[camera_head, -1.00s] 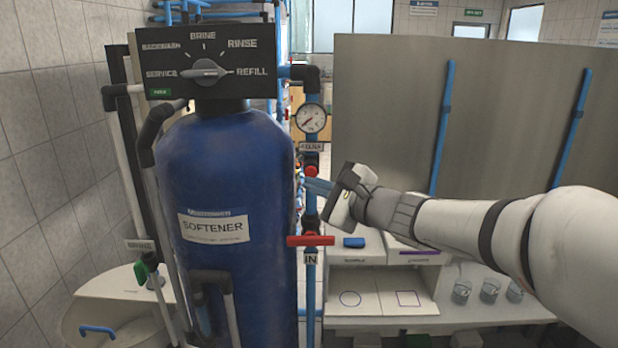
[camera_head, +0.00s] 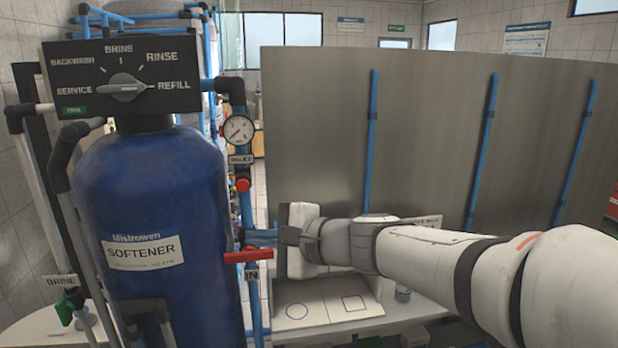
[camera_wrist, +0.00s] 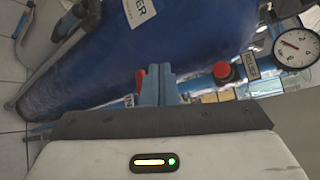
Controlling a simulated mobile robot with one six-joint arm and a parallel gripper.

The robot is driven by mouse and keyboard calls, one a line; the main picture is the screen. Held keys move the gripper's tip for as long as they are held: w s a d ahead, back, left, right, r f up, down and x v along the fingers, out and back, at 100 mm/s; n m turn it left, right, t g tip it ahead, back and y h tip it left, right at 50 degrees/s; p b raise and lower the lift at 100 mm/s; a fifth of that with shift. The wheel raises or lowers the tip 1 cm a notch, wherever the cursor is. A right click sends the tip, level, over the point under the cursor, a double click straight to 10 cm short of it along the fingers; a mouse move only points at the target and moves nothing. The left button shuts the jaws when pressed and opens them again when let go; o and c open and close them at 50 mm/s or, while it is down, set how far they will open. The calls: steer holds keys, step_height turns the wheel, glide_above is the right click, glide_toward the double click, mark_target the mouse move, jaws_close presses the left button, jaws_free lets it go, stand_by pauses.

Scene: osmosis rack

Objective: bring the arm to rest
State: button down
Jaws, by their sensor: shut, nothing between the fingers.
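My arm reaches in from the right in the head view. My gripper (camera_head: 262,238) points left, in front of the pipe beside the blue softener tank (camera_head: 150,225), just above the red IN valve handle (camera_head: 248,257). In the wrist view its blue fingers (camera_wrist: 158,85) are together with nothing between them. A piece of red shows right behind the fingers there. The tank fills the upper part of the wrist view (camera_wrist: 160,45). I cannot tell whether the fingers touch the pipe or the handle.
The control head (camera_head: 125,75) with its grey knob sits on top of the tank. A pressure gauge (camera_head: 238,131) and red button (camera_head: 242,185) are on the pipe. A grey panel (camera_head: 420,150) with blue pipes stands behind my arm. A bench with marked board (camera_head: 322,303) lies below.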

steer(key=s+d+f+n+g+h, duration=0.1)
steer(key=s+d+f+n+h, duration=0.2)
steer(key=d, duration=0.5)
steer(key=s+d+f+n+g+h, duration=0.1)
steer(key=s+d+f+n+h, duration=0.3)
steer(key=s+d+f+h, duration=0.2)
steer(key=s+d+f+n+g+h, duration=0.2)
steer(key=d+f, duration=0.6)
steer(key=d, duration=0.4)
steer(key=s+n+h, duration=0.1)
steer(key=s+h, duration=0.1)
steer(key=s, duration=0.1)
steer(key=shift+s+d+n, duration=0.2)
steer(key=shift+s+n, duration=0.2)
steer(key=shift+a, duration=0.1)
